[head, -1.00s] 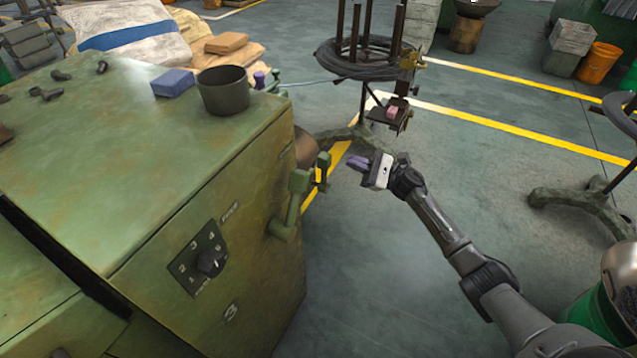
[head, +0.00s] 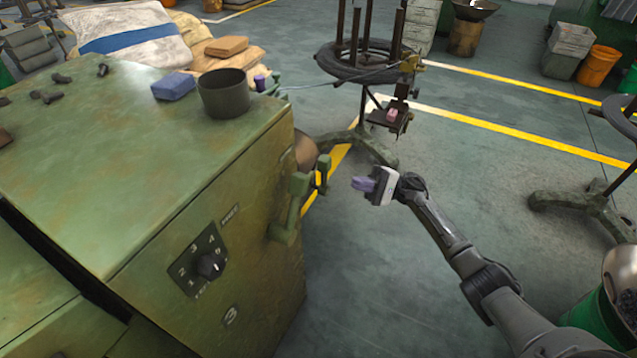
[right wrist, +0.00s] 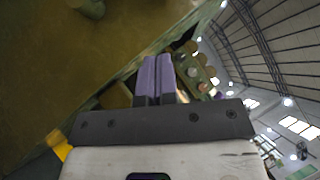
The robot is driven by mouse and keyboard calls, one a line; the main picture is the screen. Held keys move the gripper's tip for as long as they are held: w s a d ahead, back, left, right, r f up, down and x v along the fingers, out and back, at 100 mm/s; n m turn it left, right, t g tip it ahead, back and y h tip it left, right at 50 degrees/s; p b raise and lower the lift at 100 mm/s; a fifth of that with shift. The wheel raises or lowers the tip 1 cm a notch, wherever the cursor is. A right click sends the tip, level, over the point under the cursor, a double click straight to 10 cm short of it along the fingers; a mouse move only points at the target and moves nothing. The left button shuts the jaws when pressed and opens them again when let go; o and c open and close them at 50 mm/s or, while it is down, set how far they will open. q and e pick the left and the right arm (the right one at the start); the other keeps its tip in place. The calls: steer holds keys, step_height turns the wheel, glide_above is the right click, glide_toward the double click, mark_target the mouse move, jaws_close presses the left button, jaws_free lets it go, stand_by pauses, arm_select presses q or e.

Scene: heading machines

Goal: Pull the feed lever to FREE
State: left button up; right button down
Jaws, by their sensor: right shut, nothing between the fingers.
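A green lever (head: 293,205) stands up from a boss on the right side of the green machine (head: 200,190). A short green crosspiece with an upright end piece (head: 323,172) sits at its top. No FREE marking is readable. My right gripper (head: 362,184) is to the right of the lever, clear of it, with its purple fingers pointing left towards the machine. In the right wrist view the fingers (right wrist: 155,76) are together and empty, with the machine's green surface (right wrist: 95,50) beyond them. My left gripper is not in view.
A numbered dial (head: 209,266) is on the machine's front. A dark cup (head: 224,95) and a blue block (head: 174,87) stand on top, with small knobbed handles (head: 268,82) behind. A wire reel stand (head: 355,62) is behind my gripper. Floor below is clear.

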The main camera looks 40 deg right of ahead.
steer(key=s+a+r+b+x, duration=0.1)
steer(key=s+b+x, duration=0.1)
steer(key=x, duration=1.1)
steer(key=shift+s, duration=0.25)
steer(key=shift+d, duration=0.15)
